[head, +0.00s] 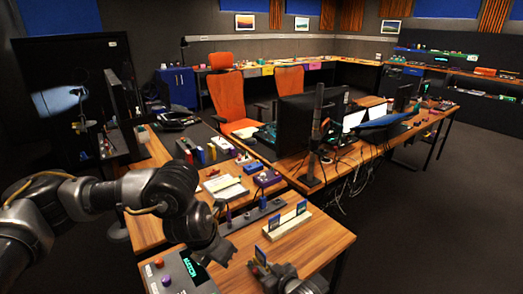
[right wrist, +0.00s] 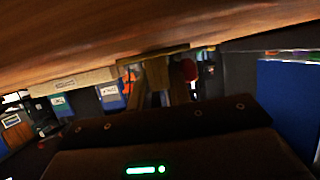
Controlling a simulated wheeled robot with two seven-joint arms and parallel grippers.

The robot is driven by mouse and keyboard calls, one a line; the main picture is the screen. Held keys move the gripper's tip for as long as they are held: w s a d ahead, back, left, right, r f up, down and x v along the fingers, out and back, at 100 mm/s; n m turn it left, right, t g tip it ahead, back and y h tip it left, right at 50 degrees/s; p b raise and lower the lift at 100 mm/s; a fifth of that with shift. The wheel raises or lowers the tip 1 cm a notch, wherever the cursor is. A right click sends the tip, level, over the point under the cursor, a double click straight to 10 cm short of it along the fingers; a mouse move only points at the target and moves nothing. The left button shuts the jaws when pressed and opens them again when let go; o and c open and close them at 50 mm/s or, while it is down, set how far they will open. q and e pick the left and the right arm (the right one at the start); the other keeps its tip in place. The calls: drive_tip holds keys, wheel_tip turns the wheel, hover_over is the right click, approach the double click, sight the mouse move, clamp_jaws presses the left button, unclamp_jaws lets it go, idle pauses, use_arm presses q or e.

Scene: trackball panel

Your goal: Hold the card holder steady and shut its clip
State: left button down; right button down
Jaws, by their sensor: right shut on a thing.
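The card holder (head: 290,228) is a cream rail on the wooden table, with blue-fronted cards standing in it. It also shows upside down at the left of the right wrist view (right wrist: 75,83), with cards hanging below it in the picture. My right gripper (head: 260,264) is at the holder's near left end, shut on a part there; the fingers (right wrist: 166,82) reach a small brownish piece (right wrist: 152,53) at the rail's end. I cannot make out the clip or its position. My left gripper (head: 212,252) hangs left of the holder, apart from it; its fingertips are unclear.
A dark panel with a red and a purple knob (head: 175,272) lies at the front left. A dark strip (head: 250,215) lies behind the holder. Papers (head: 225,187) and small boxes stand farther back. The table's right front corner is bare. A monitor (head: 310,122) stands beyond.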

idle(0.4)
drive_tip(key=c, duration=1.2)
unclamp_jaws()
wheel_tip(320, 180, up, 10)
drive_tip(key=o, duration=0.3)
